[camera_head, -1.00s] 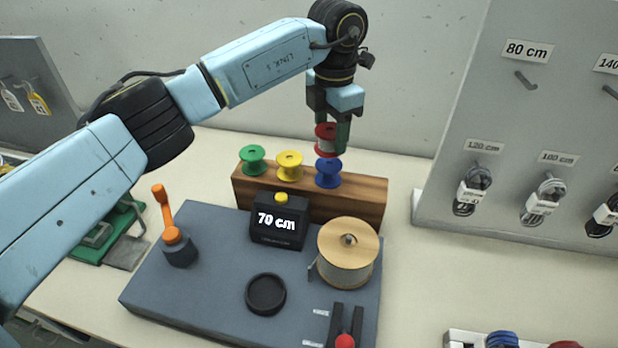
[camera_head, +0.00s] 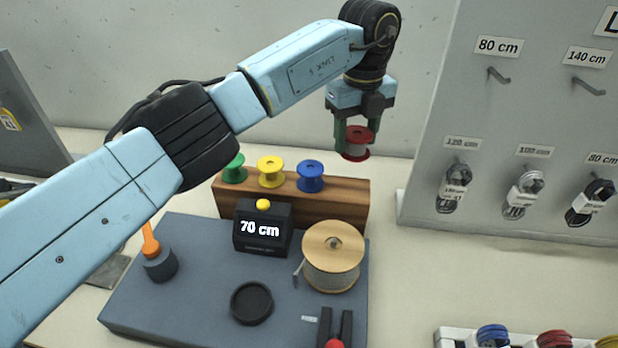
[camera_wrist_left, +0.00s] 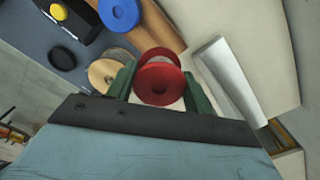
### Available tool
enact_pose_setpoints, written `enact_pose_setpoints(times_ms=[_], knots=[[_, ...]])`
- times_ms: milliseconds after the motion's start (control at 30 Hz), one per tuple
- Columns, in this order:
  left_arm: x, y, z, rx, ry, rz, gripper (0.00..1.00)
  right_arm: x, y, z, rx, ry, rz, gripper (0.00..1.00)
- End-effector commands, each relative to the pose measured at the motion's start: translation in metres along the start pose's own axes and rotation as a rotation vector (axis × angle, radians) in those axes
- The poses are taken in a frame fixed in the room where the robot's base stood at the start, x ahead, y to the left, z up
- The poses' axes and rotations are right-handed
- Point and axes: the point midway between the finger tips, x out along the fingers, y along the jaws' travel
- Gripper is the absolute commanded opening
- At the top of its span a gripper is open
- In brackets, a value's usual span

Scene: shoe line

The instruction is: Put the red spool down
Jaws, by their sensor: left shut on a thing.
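The red spool (camera_head: 357,140) is held in my left gripper (camera_head: 354,136), above and a little beyond the right end of the wooden block (camera_head: 341,196). The gripper's green fingers are shut on the spool, which hangs upright in the air. In the left wrist view the red spool (camera_wrist_left: 158,84) sits between the two green fingers. The green spool (camera_head: 235,169), yellow spool (camera_head: 271,171) and blue spool (camera_head: 310,176) stand in a row on the wooden block. My right gripper is not in view.
A grey board (camera_head: 190,300) carries a display reading 70 cm (camera_head: 262,228), a large wire reel (camera_head: 333,258), a black dish (camera_head: 251,303) and an orange-handled crank (camera_head: 152,243). A panel with hooks and cables (camera_head: 425,150) stands at right. Bare table lies between block and panel.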

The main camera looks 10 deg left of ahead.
Motion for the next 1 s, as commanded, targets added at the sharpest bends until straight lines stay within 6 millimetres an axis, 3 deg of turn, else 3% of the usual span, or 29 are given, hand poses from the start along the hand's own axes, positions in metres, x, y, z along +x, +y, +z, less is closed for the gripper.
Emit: enact_pose_setpoints(times_ms=[200,433,633,1000], knots=[[0.042,0.001,-0.001,-0.001,0.004,0.003,0.22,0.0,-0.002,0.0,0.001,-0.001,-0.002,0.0],[0.061,0.001,-0.001,-0.001,0.002,0.002,0.22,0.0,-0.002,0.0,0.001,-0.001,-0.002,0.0],[0.089,0.001,-0.001,0.0,0.003,0.002,0.22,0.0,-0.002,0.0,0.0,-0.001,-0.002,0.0],[0.094,0.001,0.0,0.001,0.001,0.001,0.22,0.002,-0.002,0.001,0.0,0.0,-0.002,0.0]])
